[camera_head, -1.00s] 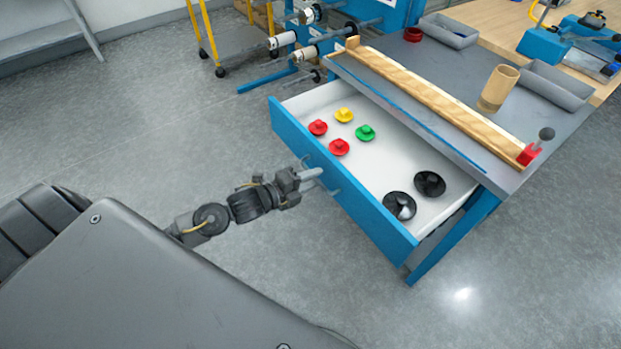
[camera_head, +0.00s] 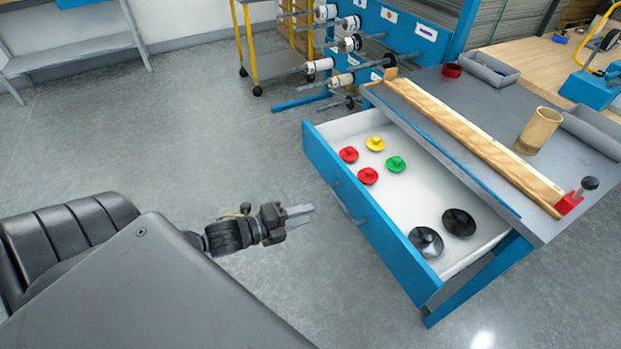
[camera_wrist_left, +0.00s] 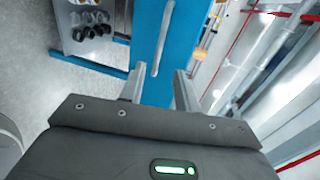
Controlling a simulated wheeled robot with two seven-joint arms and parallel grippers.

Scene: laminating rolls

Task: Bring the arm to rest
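My left gripper (camera_head: 300,216) is in front of the open drawer (camera_head: 372,224), apart from its handle (camera_head: 347,203), with nothing in it. In the left wrist view the two fingers (camera_wrist_left: 158,92) stand apart, with the blue drawer front (camera_wrist_left: 150,38) and the handle (camera_wrist_left: 162,40) beyond them. My right gripper is in neither view.
The drawer holds red, yellow and green caps (camera_head: 396,164) and two black discs (camera_head: 459,222). The grey table (camera_head: 465,120) carries a wooden strip (camera_head: 470,140) and a cardboard tube (camera_head: 538,130). A roll rack (camera_head: 350,45) stands behind. Floor left of the drawer is clear.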

